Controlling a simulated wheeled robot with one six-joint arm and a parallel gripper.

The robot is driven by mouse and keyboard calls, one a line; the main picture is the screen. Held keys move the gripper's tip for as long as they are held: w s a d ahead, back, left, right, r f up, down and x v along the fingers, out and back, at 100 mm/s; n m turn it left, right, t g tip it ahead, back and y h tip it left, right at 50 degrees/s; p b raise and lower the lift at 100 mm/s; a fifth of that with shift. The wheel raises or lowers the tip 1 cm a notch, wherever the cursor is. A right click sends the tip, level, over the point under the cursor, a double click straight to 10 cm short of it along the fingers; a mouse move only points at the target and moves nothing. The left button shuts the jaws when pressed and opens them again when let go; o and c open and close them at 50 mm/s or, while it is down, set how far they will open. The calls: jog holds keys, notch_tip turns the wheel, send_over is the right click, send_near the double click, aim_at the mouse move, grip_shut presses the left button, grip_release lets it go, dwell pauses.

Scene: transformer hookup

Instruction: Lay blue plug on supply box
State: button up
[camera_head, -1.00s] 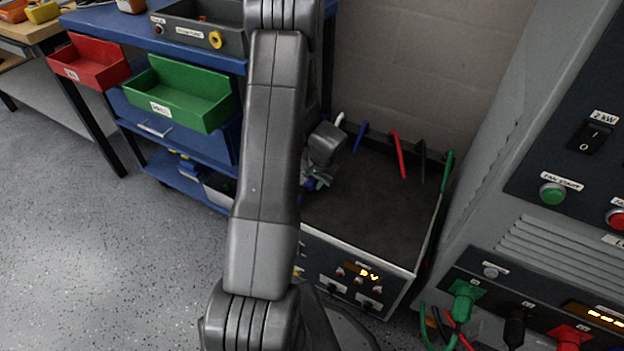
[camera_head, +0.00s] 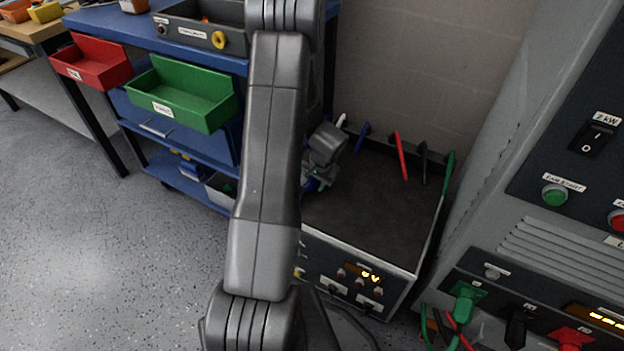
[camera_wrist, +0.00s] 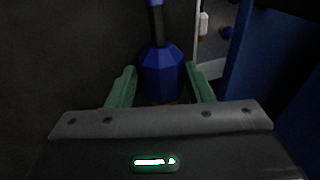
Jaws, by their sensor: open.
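The blue plug (camera_wrist: 162,76) shows in the wrist view between the two green fingers of my gripper (camera_wrist: 160,88), with its dark cable leading up the picture. The fingers stand apart, with a gap visible on each side of the plug. In the head view, a small blue part of the plug (camera_head: 312,184) shows by my gripper, mostly hidden by my arm.
Several coloured leads, including a red one (camera_head: 401,155) and a green one (camera_head: 448,173), stand along the box's back and right edges. A blue cart (camera_head: 160,125) stands to the left. A grey cabinet (camera_head: 500,220) stands to the right. The box top's middle is clear.

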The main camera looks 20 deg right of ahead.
jog(key=shift+s+f, duration=0.15)
jog(key=shift+s, duration=0.2)
